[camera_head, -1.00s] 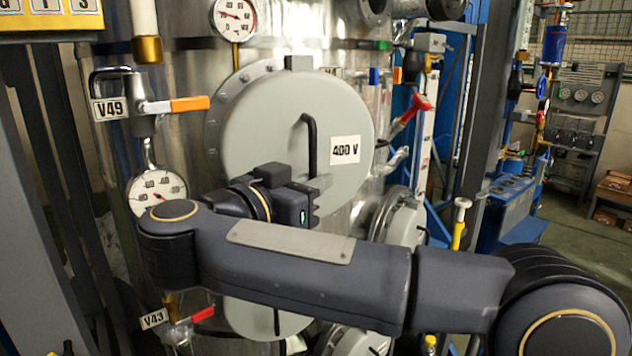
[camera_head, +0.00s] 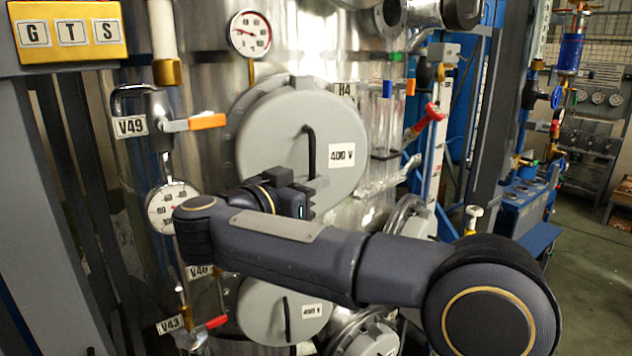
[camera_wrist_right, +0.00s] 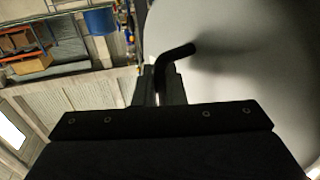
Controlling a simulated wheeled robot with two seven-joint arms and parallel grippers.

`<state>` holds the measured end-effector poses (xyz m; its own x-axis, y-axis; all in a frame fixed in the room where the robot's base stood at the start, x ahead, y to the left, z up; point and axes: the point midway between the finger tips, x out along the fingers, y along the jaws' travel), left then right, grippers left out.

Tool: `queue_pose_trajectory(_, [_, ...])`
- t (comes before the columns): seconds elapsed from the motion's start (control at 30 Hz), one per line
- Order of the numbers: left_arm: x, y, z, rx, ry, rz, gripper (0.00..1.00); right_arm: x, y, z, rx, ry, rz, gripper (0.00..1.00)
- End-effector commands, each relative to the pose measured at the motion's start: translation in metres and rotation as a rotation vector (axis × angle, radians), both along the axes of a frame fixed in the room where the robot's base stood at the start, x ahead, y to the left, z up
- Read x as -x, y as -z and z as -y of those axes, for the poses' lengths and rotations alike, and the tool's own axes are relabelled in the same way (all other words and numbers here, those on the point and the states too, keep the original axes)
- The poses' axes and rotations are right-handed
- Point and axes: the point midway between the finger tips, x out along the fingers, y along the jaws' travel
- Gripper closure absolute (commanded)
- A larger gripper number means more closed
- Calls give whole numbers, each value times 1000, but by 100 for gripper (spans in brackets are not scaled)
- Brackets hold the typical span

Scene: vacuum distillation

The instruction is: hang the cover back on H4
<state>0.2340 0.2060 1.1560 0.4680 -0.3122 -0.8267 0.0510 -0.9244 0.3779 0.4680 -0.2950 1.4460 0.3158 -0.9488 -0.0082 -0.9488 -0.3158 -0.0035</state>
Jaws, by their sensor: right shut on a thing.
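The cover (camera_head: 262,150) is a round grey disc with a black bar handle (camera_head: 309,150) and a "400 V" label. It stands upright in front of the steel vessel, by the H4 tag (camera_head: 346,89). A grey rim (camera_head: 250,98) shows behind its upper left edge; whether they touch, I cannot tell. My right gripper (camera_head: 306,190) is shut on the lower part of the handle. In the right wrist view, the bent handle (camera_wrist_right: 178,53) runs into the fingers (camera_wrist_right: 158,86), beside the pale cover face (camera_wrist_right: 240,50). My left gripper is out of view.
Valve V49 (camera_head: 205,121) with an orange lever and a gauge (camera_head: 172,206) are left of the cover. Glass tubes (camera_head: 384,140) and a red-handled valve (camera_head: 426,118) are to its right. Another grey 400 V cover (camera_head: 262,308) is below, partly behind my right arm. Open floor lies far right.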

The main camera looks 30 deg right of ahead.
Motion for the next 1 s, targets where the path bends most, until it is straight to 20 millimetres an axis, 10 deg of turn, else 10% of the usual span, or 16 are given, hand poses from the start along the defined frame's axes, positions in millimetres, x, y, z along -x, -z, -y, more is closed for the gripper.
queue_pose_trajectory(1.0, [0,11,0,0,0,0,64,-59,17,17,1,0,3,100])
